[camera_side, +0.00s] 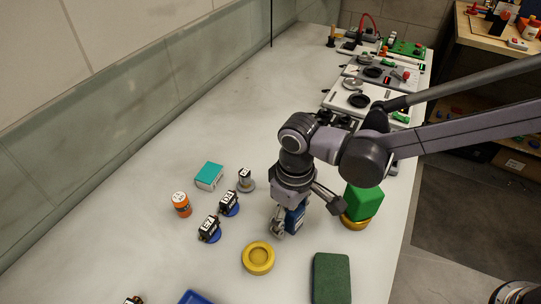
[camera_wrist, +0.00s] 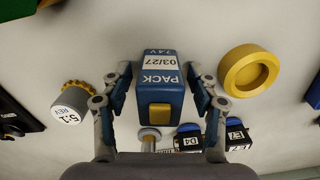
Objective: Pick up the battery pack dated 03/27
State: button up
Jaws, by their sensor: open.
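The battery pack (camera_wrist: 158,75) is a blue block with a white label reading PACK 03/27 7.4V and a yellow patch. In the wrist view it is between the two fingers of my gripper (camera_wrist: 159,88), one on each side. In the side view my gripper (camera_side: 305,217) is low over the bench, spread around the blue pack (camera_side: 294,217), which is partly hidden by the gripper. The jaws are open. I cannot tell whether either finger touches the pack.
A yellow round dish (camera_side: 258,257) lies near the pack. A green block (camera_side: 364,202) sits on another yellow round piece to the right. Black servos (camera_side: 209,229), an orange jar (camera_side: 181,204) and a teal box (camera_side: 209,175) stand left. A dark green pad (camera_side: 331,277) lies in front.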

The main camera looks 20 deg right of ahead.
grip_shut()
